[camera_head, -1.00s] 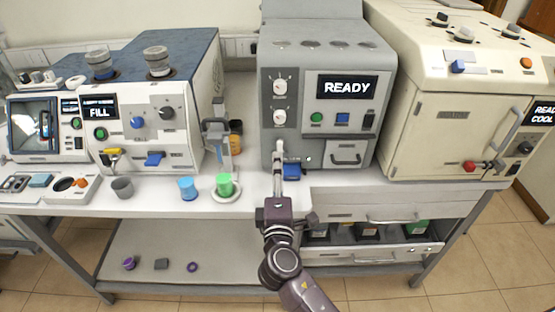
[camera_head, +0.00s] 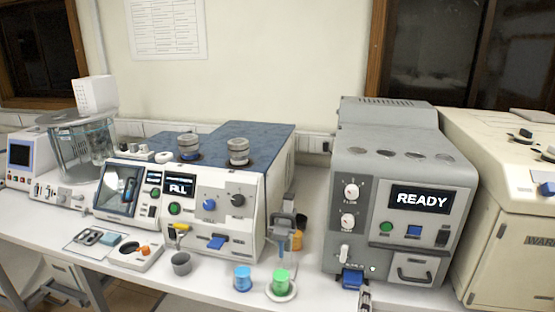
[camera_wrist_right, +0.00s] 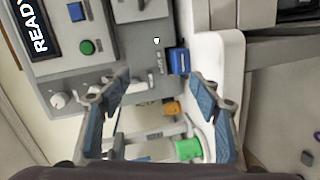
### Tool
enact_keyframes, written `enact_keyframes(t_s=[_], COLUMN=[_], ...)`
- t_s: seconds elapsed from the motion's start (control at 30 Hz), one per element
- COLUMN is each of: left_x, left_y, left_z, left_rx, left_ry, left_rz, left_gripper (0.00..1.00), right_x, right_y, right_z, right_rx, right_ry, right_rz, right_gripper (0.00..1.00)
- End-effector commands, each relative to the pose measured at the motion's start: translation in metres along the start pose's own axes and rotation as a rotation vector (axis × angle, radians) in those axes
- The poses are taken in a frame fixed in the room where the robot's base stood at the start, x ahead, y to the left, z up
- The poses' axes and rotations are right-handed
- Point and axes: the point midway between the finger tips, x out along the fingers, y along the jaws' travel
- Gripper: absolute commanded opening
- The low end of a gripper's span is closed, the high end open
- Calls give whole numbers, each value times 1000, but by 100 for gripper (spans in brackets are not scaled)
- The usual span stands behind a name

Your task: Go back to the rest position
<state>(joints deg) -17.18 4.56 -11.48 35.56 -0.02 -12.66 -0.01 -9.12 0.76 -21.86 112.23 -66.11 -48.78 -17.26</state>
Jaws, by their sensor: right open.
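My right gripper (camera_wrist_right: 157,100) is open in the right wrist view, with two blue-grey padded fingers spread apart and nothing held between them. The grey machine with the READY screen (camera_head: 420,199) is beyond the fingers, and its panel (camera_wrist_right: 75,45) shows tilted in the wrist view. Only a small tip of my right gripper (camera_head: 365,297) shows at the bottom edge of the head view, just below the machine's blue block (camera_head: 352,279). The rest of the right arm is out of that picture. My left gripper is in neither view.
On the white bench stand a blue cup (camera_head: 242,279), a green cup (camera_head: 281,282) on a small dish, a grey cup (camera_head: 181,264) and a grey stand (camera_head: 285,232). The white FILL machine (camera_head: 230,215) is left, the cream cabinet (camera_head: 505,240) right.

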Motion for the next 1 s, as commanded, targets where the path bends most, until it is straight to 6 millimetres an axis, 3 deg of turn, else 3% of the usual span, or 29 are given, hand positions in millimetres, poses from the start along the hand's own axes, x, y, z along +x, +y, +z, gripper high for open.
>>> enact_keyframes(t_s=[0.1,0.2,0.3,0.53,0.8,1.0], left_x=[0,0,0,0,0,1], left_y=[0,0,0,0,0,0], left_z=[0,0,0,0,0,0], left_rx=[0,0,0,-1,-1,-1], left_ry=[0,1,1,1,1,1], left_rz=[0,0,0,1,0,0], left_gripper=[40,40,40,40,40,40], right_x=[-21,-49,-84,-157,-229,-214], right_y=[-38,-72,-101,-137,-150,-194], right_z=[57,93,116,133,134,136], right_rx=[208,380,525,717,827,819], right_ry=[-128,-235,-328,-464,-560,-576], right_rz=[-181,-345,-502,-773,-1009,-1025], right_gripper=[58,58,58,58,58,58])
